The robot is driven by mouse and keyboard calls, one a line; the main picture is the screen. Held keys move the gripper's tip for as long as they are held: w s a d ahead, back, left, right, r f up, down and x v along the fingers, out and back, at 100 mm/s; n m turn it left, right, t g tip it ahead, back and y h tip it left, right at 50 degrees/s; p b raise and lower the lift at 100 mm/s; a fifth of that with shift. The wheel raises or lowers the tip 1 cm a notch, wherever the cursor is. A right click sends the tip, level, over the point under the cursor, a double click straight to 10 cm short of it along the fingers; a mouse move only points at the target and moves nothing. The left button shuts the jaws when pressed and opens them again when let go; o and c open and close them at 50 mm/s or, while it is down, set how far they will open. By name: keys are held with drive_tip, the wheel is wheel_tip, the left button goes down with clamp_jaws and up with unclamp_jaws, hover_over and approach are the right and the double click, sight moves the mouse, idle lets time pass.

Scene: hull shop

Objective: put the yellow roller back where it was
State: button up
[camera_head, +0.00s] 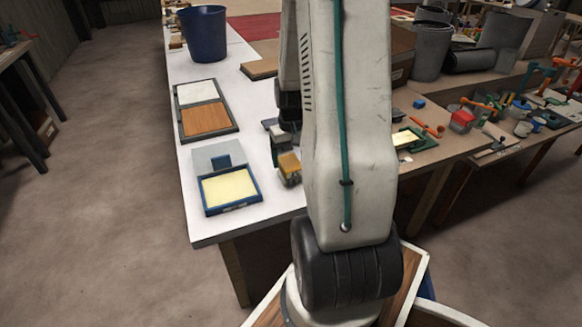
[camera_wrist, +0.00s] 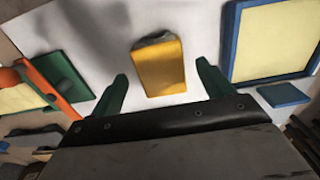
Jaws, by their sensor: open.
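The yellow roller (camera_wrist: 158,68) is a yellow block-like piece with a dark grey end in the wrist view. It lies over the white tabletop, ahead of and between the fingers, with a gap on each side. In the head view it shows as a small yellow piece (camera_head: 289,163) left of my arm, near the table's front edge. In the head view my arm hides part of the gripper (camera_head: 281,146). I cannot tell how high the fingers are above the table.
A blue tray (camera_head: 234,208) with a pale yellow pad and a small blue block (camera_head: 221,162) lie left of the roller. Behind them is a black-framed tray (camera_head: 206,101). A green tray (camera_head: 416,148) and orange-handled tools (camera_head: 428,128) are on the right. A blue bin (camera_head: 204,35) stands farther back.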

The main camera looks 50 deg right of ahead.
sight(290, 164)
wheel_tip(290, 164, up, 6)
drive_tip(key=shift+f, duration=0.1)
drive_tip(key=shift+a+r, duration=0.15)
drive_tip(key=shift+r, duration=0.2)
drive_tip(key=a+r+n, duration=0.3)
drive_tip(key=a+r, duration=0.9)
drive_tip(key=a, duration=0.4)
drive_tip(key=s+a+r+n+t, duration=0.1)
drive_tip(key=s+a+r+n, duration=0.2)
drive_tip(key=s+a, duration=0.9)
wheel_tip(290, 164, up, 3)
drive_tip(key=shift+a+f, duration=0.1)
drive_tip(key=shift+a, duration=0.8)
drive_tip(key=shift+d, duration=0.1)
